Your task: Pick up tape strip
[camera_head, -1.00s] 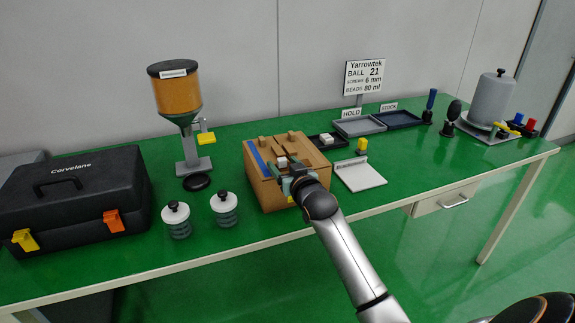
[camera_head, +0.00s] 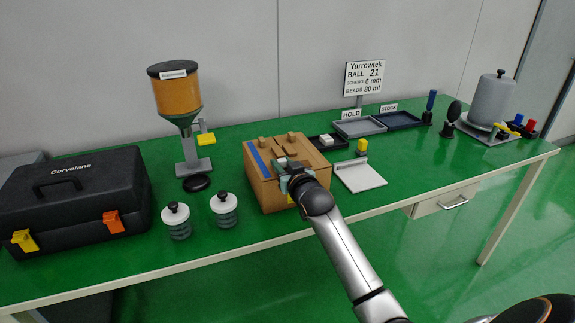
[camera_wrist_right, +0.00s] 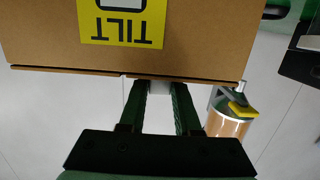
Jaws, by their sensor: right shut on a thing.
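The brown cardboard box (camera_head: 292,192) stands on the green bench in the head view. A blue strip (camera_head: 257,159) lies along the left of its top. My right gripper (camera_head: 284,166) is at the front edge of the box top, its jaws shut on a small white piece (camera_head: 281,159). In the right wrist view the white piece (camera_wrist_right: 159,87) sits between the fingertips, against the box edge. I cannot tell whether this piece is the tape strip or part of it. The rest of it is hidden by the gripper and box. My left gripper is out of view.
Two lidded jars (camera_head: 224,209) and a black toolbox (camera_head: 75,205) stand to the left. A bead dispenser (camera_head: 176,95) stands behind them. A white plate with a yellow block (camera_head: 361,176) is right of the box. Trays (camera_head: 360,127) lie further back.

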